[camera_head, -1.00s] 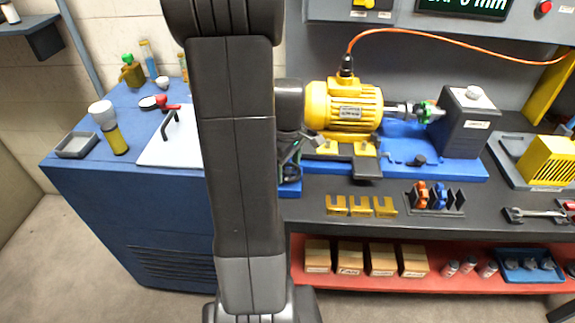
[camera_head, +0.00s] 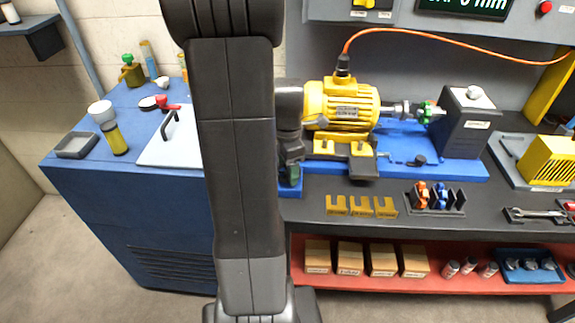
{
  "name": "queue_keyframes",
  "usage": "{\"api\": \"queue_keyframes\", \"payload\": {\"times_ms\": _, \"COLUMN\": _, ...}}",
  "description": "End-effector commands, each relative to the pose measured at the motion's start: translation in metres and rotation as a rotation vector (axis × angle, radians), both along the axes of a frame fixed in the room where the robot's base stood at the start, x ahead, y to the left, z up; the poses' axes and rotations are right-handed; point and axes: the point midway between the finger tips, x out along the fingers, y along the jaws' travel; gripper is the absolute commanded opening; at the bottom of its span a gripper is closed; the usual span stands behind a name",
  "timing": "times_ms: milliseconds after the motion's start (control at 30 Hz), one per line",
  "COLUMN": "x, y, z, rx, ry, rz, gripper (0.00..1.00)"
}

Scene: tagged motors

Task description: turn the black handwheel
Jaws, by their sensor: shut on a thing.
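My gripper (camera_head: 291,168) is at the left end of the blue motor base, just right of my upright arm link, which partly covers it. It points down and is shut on the black handwheel, which my gripper and arm hide almost wholly. The yellow motor (camera_head: 342,106) stands on the blue base (camera_head: 455,169), right of my gripper. Its shaft and a green coupling part (camera_head: 427,108) point right towards a dark grey block (camera_head: 468,122).
Yellow shims (camera_head: 361,207) and a rack with orange and blue items (camera_head: 435,196) lie in front of the base. A wrench (camera_head: 535,214) lies further right. An orange cable (camera_head: 440,34) arches over the motor. A blue cabinet (camera_head: 120,215) stands left.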

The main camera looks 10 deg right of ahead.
Motion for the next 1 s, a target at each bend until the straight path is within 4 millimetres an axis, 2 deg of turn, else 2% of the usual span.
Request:
{"api": "queue_keyframes", "payload": {"times_ms": 500, "x": 0.0011, "y": -0.0004, "z": 0.0015, "rx": -0.002, "ry": -0.003, "rz": 0.457, "gripper": 0.45}}
{"api": "queue_keyframes", "payload": {"times_ms": 733, "x": 0.0012, "y": -0.0005, "z": 0.0016, "rx": -0.002, "ry": -0.004, "rz": 0.593, "gripper": 0.45}}
{"api": "queue_keyframes", "payload": {"times_ms": 1000, "x": 0.0012, "y": -0.0005, "z": 0.0017, "rx": -0.003, "ry": -0.005, "rz": 0.671, "gripper": 0.45}}
